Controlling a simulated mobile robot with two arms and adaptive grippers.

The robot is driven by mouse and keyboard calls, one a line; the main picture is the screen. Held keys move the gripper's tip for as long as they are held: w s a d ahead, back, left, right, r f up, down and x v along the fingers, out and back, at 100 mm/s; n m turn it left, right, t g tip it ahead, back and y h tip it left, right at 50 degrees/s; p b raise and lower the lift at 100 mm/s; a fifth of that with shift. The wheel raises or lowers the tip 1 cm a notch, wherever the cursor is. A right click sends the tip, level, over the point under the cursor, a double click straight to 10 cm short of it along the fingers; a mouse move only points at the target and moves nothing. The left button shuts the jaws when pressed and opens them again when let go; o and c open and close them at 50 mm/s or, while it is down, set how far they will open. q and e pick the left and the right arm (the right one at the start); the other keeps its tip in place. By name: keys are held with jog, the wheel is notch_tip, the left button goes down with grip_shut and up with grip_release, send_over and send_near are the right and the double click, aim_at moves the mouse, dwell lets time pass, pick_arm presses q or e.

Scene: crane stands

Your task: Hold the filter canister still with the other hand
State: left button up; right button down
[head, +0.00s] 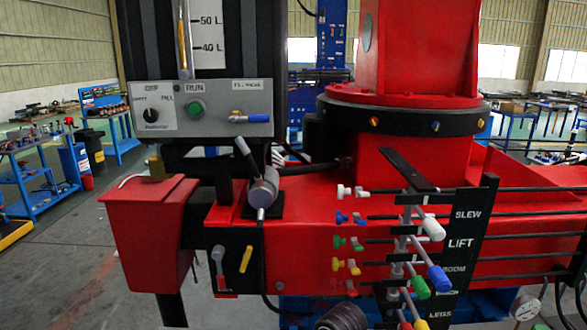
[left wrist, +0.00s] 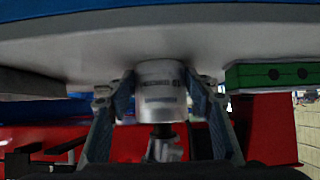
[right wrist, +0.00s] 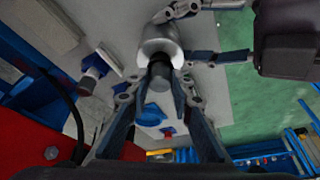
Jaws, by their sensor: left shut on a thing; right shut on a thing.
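The filter canister (left wrist: 161,82) is a pale silver cylinder with printed bands in the left wrist view. My left gripper (left wrist: 161,92) has a finger on each side of it and is shut on it. Below it show a dark neck and a narrower grey end piece. In the right wrist view the canister (right wrist: 161,38) is near the top, with fingers of my left gripper beside it. My right gripper (right wrist: 157,80) is shut around the narrower dark and grey end (right wrist: 159,73). Whether this end is separate from the canister I cannot tell. Neither gripper shows in the head view.
A red crane base (head: 310,230) with a lever bank (head: 425,255) and a control box (head: 200,108) fills the head view. A grey surface (left wrist: 60,50) lies close behind the canister. A green block (left wrist: 270,75) is to its right, and a black hose (right wrist: 65,95) runs at left.

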jog(key=shift+r, duration=3.15)
pick_arm(q)
jog(key=o, duration=1.5)
jog(key=shift+c, duration=0.2)
jog(key=v, duration=0.8)
jog(key=shift+d, duration=0.15)
jog(key=shift+f, duration=0.1)
